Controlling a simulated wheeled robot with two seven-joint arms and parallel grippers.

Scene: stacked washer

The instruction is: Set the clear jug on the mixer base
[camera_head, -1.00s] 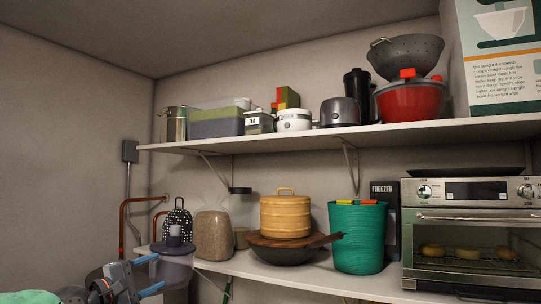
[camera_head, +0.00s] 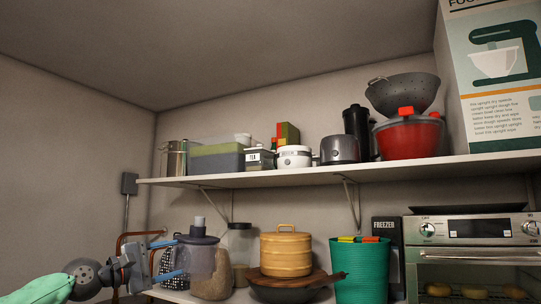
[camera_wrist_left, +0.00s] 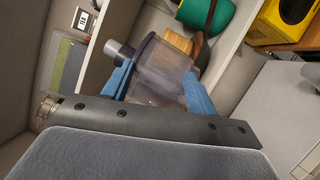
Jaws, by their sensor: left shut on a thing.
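The clear jug (camera_head: 205,262), with a grey-purple lid and knob, is held upright in front of the lower shelf in the head view. My left gripper (camera_head: 180,259) comes in from the left with blue fingers on either side of it, shut on the jug. In the left wrist view the jug (camera_wrist_left: 160,72) lies between the blue fingers (camera_wrist_left: 159,88), its lid toward the upper left. I cannot make out the mixer base in either view. My right gripper is not in view.
Behind the jug stand a speckled brown vase (camera_head: 212,284) and a black dotted item (camera_head: 173,268). To the right are a glass jar (camera_head: 240,242), a yellow steamer (camera_head: 286,254) on a dark pan, and a green bin (camera_head: 362,270). The upper shelf (camera_head: 330,169) runs above.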

